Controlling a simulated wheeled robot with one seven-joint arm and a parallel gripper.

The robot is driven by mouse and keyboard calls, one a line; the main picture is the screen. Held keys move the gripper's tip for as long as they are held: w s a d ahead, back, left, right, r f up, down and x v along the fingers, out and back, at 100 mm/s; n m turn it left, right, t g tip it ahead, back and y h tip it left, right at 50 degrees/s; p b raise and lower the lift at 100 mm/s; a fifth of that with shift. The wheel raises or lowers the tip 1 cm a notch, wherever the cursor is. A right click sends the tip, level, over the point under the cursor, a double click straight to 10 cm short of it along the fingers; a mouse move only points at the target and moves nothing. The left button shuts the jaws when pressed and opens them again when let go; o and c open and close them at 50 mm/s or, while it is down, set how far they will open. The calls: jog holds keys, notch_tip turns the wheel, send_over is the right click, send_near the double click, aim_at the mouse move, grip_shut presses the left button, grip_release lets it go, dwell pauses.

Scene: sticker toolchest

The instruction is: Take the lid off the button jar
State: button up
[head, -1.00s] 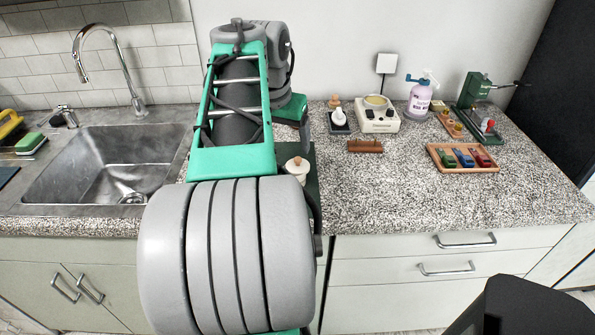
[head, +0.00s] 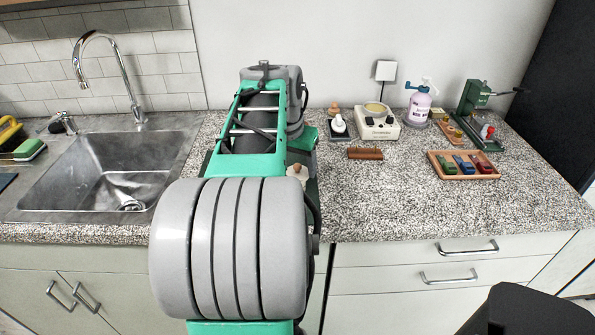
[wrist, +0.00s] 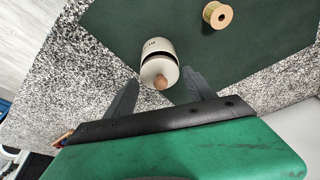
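The button jar (wrist: 158,52) is a pale cylinder with a small dark mark on its side, standing on a dark green mat (wrist: 255,50). Its lid has a round wooden knob (wrist: 160,82) that points towards the wrist camera. My gripper (wrist: 161,79) is open, with one dark finger on each side of the lid end. I cannot tell whether either finger touches it. In the head view, only part of the jar's lid (head: 297,172) shows beside my arm. My arm hides the gripper there.
A spool (wrist: 217,15) stands on the mat near the jar. Further right are a brown block (head: 365,154), a cream device (head: 379,122), a lilac pump bottle (head: 418,106), a wooden tray (head: 465,175) and a green press (head: 476,105). A sink (head: 105,175) lies left. The front right counter is clear.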

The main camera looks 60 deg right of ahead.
jog(key=c, duration=1)
jog(key=shift+r, duration=0.15)
